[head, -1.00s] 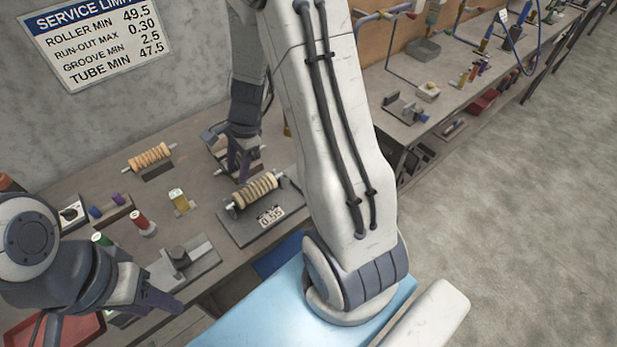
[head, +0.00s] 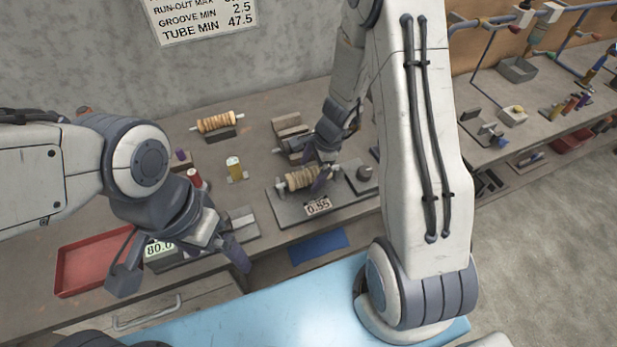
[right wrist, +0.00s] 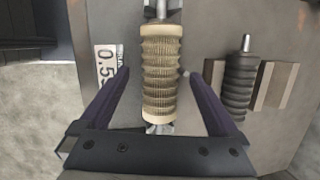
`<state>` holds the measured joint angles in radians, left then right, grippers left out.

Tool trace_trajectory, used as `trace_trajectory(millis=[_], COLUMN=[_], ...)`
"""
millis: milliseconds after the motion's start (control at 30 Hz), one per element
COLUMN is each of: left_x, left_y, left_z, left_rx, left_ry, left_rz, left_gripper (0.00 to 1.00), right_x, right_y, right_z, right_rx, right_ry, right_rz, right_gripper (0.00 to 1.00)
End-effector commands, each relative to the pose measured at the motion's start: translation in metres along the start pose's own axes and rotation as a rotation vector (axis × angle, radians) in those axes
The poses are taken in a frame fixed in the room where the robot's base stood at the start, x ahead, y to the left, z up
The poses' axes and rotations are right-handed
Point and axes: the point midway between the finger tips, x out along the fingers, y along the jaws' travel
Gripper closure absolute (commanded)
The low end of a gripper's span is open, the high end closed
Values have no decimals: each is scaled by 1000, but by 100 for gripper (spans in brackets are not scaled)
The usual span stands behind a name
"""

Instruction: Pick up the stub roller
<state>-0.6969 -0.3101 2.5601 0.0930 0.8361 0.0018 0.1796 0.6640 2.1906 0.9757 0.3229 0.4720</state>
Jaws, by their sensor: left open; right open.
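A tan ribbed roller (head: 303,179) lies on a grey gauge plate with a "0.55" display. My right gripper (head: 322,172) is open over it. In the right wrist view the tan ribbed roller (right wrist: 162,75) lies between the two open fingers, with a gap on each side; contact does not show. A dark grey ribbed roller (right wrist: 240,85) lies on blocks beyond the right finger; it also shows behind the gripper in the head view (head: 294,143). Another tan roller (head: 217,122) rests on a stand further back left. I cannot tell which is the stub roller. My left gripper (head: 180,265) is open and empty.
A red tray (head: 90,265) and a green-lettered "80.0" display (head: 160,250) are near my left gripper. Small coloured cylinders (head: 234,168) stand on the bench. A grey wall is behind. A second bench (head: 500,140) with fixtures stands to the right.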

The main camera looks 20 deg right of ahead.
Motion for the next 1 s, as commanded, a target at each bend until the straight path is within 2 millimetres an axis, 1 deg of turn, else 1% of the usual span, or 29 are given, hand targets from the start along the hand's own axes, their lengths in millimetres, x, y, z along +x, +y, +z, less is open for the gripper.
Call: trace_trajectory(millis=[33, 100, 300, 333, 367, 400, 467, 500, 567, 600, 867, 1000], left_x=[3, 3, 2, 2, 2, 2, 2, 2, 2, 2, 2, -2], left_y=[0, 0, 0, 0, 0, 0, 0, 0, 0, 0, 0, 0], left_z=[0, 0, 0, 0, 0, 0, 0, 0, 0, 0, 0, 0], left_rx=[0, 0, 0, 0, 0, 0, 0, 0, 0, 0, 0, 0], left_ry=[0, 0, 0, 0, 0, 0, 0, 0, 0, 0, 0, 0], left_rz=[0, 0, 0, 0, 0, 0, 0, 0, 0, 0, 0, 0], left_gripper=[5, 5, 5, 5, 5, 5, 5, 5, 5, 5, 5, 5], right_x=[6, 8, 7, 7, 7, 7, 7, 7, 7, 7, 6, -2], right_y=[0, 0, 0, 0, 0, 0, 0, 0, 0, 0, -1, -2], right_z=[0, -1, -1, -1, -1, -1, -1, -1, -1, -1, -1, 1], right_rx=[0, 0, 0, 1, 1, 1, 1, 1, 1, 1, 2, 1], right_ry=[0, 1, 1, 1, 1, 1, 1, 1, 1, 1, 1, 0], right_rz=[0, -1, -2, -2, -2, -2, -2, -2, -2, -2, -3, -4], right_gripper=[3, 3, 3, 10, 22, 37, 60, 75, 98, 100, 100, 100])
